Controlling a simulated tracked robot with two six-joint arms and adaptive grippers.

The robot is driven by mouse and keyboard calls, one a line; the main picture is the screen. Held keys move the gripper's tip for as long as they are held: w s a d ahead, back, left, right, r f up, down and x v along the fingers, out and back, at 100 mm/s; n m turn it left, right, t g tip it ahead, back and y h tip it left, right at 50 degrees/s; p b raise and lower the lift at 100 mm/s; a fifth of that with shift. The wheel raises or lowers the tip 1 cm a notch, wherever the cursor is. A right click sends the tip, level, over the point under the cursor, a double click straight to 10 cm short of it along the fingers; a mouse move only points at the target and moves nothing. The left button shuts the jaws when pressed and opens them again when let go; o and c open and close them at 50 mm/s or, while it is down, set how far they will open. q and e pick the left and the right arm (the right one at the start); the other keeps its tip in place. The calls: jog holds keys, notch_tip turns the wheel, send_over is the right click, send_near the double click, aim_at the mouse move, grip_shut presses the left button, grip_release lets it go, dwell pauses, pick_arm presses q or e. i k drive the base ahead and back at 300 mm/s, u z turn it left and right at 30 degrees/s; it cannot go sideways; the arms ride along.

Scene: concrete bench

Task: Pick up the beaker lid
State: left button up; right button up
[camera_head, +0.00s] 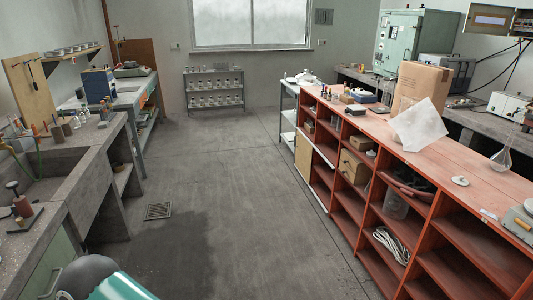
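A small pale round piece (460,181) with a raised middle lies flat on top of the long red shelf unit at the right. It looks like a lid, but I cannot tell for sure that it is the beaker lid. No beaker stands out clearly beside it. Neither of my grippers is in view. A dark rounded part and a teal part at the bottom left edge seem to be my own arm or body.
The concrete bench (85,155) with a sink runs along the left. The red shelf unit (430,160) runs along the right, bearing a cardboard box (425,80), a white sheet (421,125) and a glass flask (502,158). The floor (225,190) between them is clear.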

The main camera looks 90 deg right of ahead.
aim_at(461, 181)
jog(key=u, duration=0.55)
jog(key=i, duration=0.2)
jog(key=z, duration=3.4)
jog(key=i, duration=0.35)
jog(key=z, duration=1.95)
jog(key=k, duration=0.4)
jog(key=z, duration=0.6)
jog(key=i, duration=1.45)
jog(key=u, duration=0.55)
